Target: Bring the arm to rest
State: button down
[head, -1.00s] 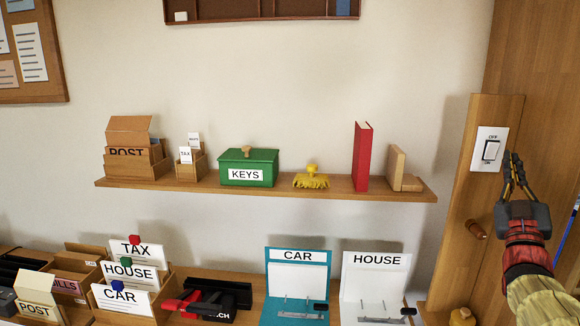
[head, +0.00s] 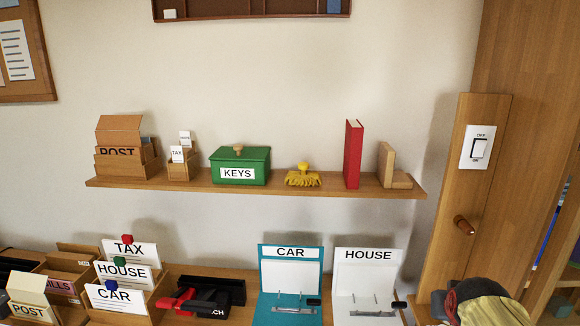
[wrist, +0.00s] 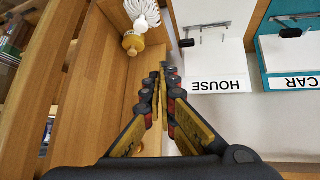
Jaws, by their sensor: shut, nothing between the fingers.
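My gripper (wrist: 164,92) shows in the wrist view with its two fingers together and nothing between them. It points down toward the wooden surface beside the white HOUSE board (wrist: 215,70). In the head view my arm is low at the bottom right corner, below the light switch (head: 478,148), and the fingers are out of sight there. The switch is on a wooden post (head: 452,190), well above the arm.
A yellow-handled white brush (wrist: 133,42) stands near my fingers. The teal CAR board (head: 290,252) is beside the HOUSE board (head: 365,256).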

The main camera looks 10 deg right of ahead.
jog(key=s+a+n+g+y+p, duration=0.15)
jog(key=s+a, duration=0.35)
jog(key=a, duration=0.5)
jog(key=s+a+n+g+y+p, duration=0.1)
jog(key=s+a+n+y, duration=0.15)
jog(key=s+a, duration=0.55)
jog(key=w+a+r+n+t+y+p, duration=0.1)
jog(key=a+r, duration=0.3)
jog(key=a, duration=0.5)
jog(key=shift+w+r+n+p, duration=0.35)
jog(key=shift+n+p, duration=0.15)
jog(key=shift+p, duration=0.2)
